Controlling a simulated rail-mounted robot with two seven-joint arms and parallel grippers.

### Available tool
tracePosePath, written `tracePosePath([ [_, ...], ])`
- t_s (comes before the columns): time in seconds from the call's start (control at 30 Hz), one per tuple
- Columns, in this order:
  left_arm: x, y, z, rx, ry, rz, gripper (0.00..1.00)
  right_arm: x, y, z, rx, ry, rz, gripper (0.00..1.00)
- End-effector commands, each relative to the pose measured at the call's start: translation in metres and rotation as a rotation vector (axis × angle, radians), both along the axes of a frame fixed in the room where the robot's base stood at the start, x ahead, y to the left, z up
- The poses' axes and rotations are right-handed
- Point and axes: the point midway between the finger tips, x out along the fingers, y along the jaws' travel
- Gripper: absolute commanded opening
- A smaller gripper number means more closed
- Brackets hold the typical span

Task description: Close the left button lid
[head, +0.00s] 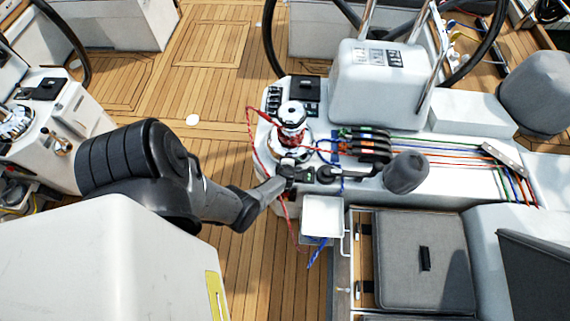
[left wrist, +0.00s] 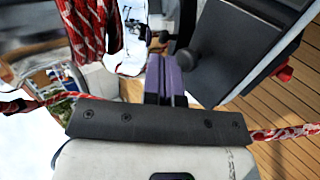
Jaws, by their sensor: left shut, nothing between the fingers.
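My left gripper (head: 297,176) reaches in from the left to the near edge of the white winch console. In the left wrist view its purple fingers (left wrist: 166,78) are together with nothing between them. A small round black fitting (head: 325,175) is just right of the gripper in the head view; it may be one of the button lids. In the left wrist view a black rounded part (left wrist: 187,62) is close beside the fingertips; I cannot tell whether they touch. The gripper and wrist partly hide this area, so I cannot tell how far the left lid is open.
A chrome winch (head: 292,130) wrapped with red rope stands just behind the gripper. The red-and-white rope (left wrist: 88,35) hangs close to the fingers. Teak floor (head: 225,150) is open at left.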

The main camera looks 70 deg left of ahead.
Motion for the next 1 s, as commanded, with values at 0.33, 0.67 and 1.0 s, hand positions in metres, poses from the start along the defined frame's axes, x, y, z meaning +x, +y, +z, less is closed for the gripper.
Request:
tracePosePath([
  [0.33,0.0112,0.0039,-0.0086,0.000,-0.001,-0.014,0.00,-0.0001,0.0003,-0.0088,0.001,0.000,-0.001,0.73],
  [0.67,0.0132,0.0047,-0.0098,0.000,-0.001,-0.017,0.00,0.0001,0.0022,-0.0099,0.008,0.000,-0.005,0.73],
  [1.0,0.0129,0.0046,-0.0097,0.000,-0.001,-0.017,0.00,0.0002,0.0027,-0.0097,0.010,-0.001,-0.006,0.73],
])
